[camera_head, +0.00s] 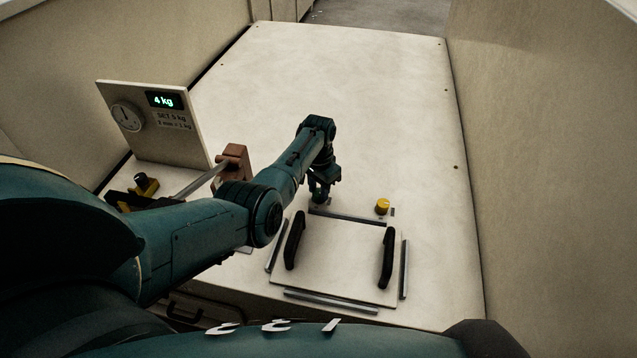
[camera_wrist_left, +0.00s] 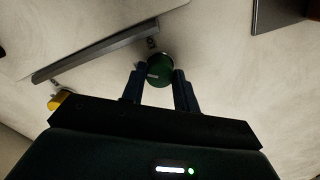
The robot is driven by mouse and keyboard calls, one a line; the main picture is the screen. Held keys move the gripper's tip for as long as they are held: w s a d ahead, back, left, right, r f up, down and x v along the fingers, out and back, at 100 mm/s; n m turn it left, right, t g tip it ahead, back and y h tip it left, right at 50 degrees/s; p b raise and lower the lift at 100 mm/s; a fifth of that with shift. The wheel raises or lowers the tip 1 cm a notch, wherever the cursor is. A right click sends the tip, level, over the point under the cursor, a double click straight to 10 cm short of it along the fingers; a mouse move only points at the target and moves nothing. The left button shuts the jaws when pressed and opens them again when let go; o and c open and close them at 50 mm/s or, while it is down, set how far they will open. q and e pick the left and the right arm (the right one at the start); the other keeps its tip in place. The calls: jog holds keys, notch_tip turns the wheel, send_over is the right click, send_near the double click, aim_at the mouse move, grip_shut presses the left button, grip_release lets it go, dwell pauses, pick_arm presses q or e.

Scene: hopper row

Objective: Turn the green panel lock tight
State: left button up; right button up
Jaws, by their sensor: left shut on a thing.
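The green panel lock (camera_wrist_left: 160,70) is a round dark green knob in the left wrist view, between the two fingers of my left gripper (camera_wrist_left: 158,88). The gripper is shut on it. In the head view my left gripper (camera_head: 320,197) points down at the far left corner of the panel, and it hides the green lock there. The panel (camera_head: 340,262) is a pale flat plate with two black handles (camera_head: 294,240) and metal strips along its edges. My right gripper is not in view.
A yellow knob (camera_head: 382,206) stands at the panel's far right corner. At the left are a board with a dial and a "4 kg" display (camera_head: 155,120), a brown block (camera_head: 234,163) on a metal bar, and a black-and-yellow part (camera_head: 146,184). Tall walls flank the sides; the far surface is clear.

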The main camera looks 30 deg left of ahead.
pick_arm(q)
jog(key=m+p, duration=0.1)
jog(key=m, duration=0.2)
jog(key=shift+r+m, duration=0.1)
jog(key=shift+m, duration=1.2)
jog(key=m, duration=0.5)
jog(key=shift+m, duration=0.3)
jog(key=o, duration=1)
